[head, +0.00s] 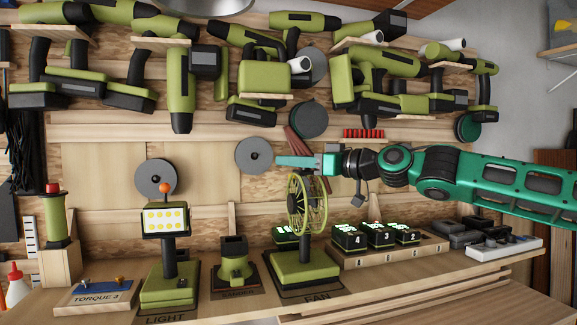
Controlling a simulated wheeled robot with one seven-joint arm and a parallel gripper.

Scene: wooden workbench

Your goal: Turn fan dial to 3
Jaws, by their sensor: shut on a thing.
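The green fan (307,208) stands upright on its green base, its round open cage turned partly sideways, behind the FAN label (317,297) on the bench. I cannot make out its dial or any numbers on it. My gripper (281,161) reaches in from the right with its teal fingers pointing left, just above the fan cage in the picture. The fingers look closed, but what is between them cannot be made out. Whether they touch the fan is unclear.
Numbered batteries (378,236) line a wooden strip to the right. Shelves of green power tools (181,90) hang above my arm. The bench's front edge at right is clear.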

